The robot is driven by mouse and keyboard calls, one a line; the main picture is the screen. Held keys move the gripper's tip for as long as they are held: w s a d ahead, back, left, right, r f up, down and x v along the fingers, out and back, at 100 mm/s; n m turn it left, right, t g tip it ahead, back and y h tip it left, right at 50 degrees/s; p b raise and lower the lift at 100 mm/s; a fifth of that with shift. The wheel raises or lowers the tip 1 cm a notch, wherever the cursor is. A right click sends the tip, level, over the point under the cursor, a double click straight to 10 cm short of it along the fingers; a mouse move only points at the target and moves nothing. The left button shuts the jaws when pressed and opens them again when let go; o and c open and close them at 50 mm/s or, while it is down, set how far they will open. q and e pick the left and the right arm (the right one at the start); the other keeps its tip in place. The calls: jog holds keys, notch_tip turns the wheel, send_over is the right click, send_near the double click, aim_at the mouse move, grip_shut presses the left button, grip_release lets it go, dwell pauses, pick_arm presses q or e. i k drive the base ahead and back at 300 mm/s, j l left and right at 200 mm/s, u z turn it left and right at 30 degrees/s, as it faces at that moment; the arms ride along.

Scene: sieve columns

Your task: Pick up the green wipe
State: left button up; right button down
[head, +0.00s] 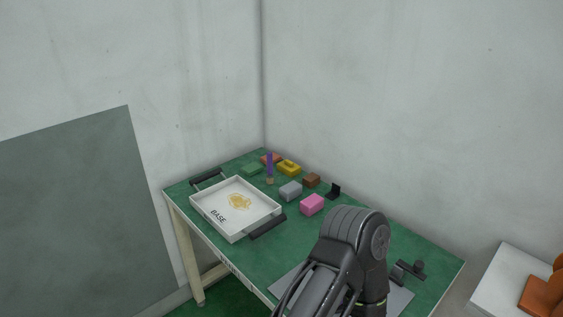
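A small flat green block-like piece (252,169), likely the green wipe, lies on the green table near its back corner. It is close in colour to the tabletop and too small to make out its texture. It lies behind the white tray and left of a purple-topped upright item. One of my arms rises at the bottom centre-right, bent, well in front of the green piece and apart from it. No gripper fingertips show in the head view, and nothing of my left gripper shows.
Around the green piece are a purple-topped brush-like item (269,168), red and yellow (289,168) blocks. Grey (290,190), brown (311,180) and pink (312,204) blocks stand nearer. Walls close the back.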

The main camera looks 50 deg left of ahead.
aim_at(253, 168)
jog(key=k+j+z, duration=0.15)
jog(key=k+j, duration=0.4)
jog(key=j, duration=0.3)
jog(key=k+j+z, duration=0.15)
jog(key=k+j, duration=0.4)
jog(key=j, duration=0.25)
jog(key=k+j+z, duration=0.15)
jog(key=k+j, duration=0.5)
jog(key=j, duration=0.1)
